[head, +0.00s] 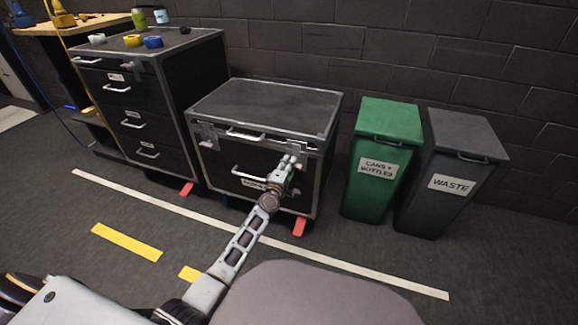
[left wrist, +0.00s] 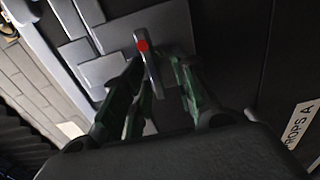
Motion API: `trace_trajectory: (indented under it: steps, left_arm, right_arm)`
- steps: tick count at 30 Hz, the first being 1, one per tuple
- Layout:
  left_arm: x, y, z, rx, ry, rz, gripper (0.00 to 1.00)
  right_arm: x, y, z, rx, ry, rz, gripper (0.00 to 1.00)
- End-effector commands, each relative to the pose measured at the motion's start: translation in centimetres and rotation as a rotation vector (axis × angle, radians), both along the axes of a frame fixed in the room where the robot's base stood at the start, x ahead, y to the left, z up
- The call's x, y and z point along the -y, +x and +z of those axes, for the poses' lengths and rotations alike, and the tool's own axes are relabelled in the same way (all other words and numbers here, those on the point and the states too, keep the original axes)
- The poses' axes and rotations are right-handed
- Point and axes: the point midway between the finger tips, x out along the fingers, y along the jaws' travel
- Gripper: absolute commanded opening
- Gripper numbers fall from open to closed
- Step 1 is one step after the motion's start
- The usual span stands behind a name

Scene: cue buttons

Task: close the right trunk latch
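The trunk (head: 265,103) is a dark case with grey metal edges, its lid down, standing on the floor at mid picture. A left latch (head: 208,134) shows on its front. The right trunk latch (left wrist: 146,52) shows in the left wrist view as a grey lever with a red mark, standing out from a metal plate. My left gripper (head: 291,162) is at the trunk's front right and largely hides this latch in the head view. In the left wrist view the left gripper (left wrist: 158,66) has its fingers apart, one on either side of the lever. Contact cannot be told.
A drawer cabinet (head: 165,75) with tape rolls on top stands left of the trunk. A green bin (head: 385,150) and a grey waste bin (head: 455,160) stand to its right. A dark brick wall is behind.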

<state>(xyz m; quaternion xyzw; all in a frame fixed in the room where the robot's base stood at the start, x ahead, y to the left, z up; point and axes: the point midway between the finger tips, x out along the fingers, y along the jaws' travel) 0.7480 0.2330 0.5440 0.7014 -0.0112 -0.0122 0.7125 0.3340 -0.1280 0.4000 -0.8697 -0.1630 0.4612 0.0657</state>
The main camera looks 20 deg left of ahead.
Motion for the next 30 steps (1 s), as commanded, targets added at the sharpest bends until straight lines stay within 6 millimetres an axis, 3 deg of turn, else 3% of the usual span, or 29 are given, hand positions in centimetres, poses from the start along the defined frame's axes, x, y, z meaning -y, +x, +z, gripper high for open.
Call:
trace_trajectory:
  steps: [14, 30]
  left_arm:
    - [0.1, -0.6, 0.0, 0.000, -0.001, -0.002, 0.29]
    - [-0.1, -4.6, 0.0, 0.000, -0.001, -0.001, 0.29]
  right_arm:
    - [-0.1, -0.5, -0.3, -0.010, 0.004, -0.002, 0.80]
    - [-0.1, -0.3, -0.2, -0.007, 0.002, -0.002, 0.80]
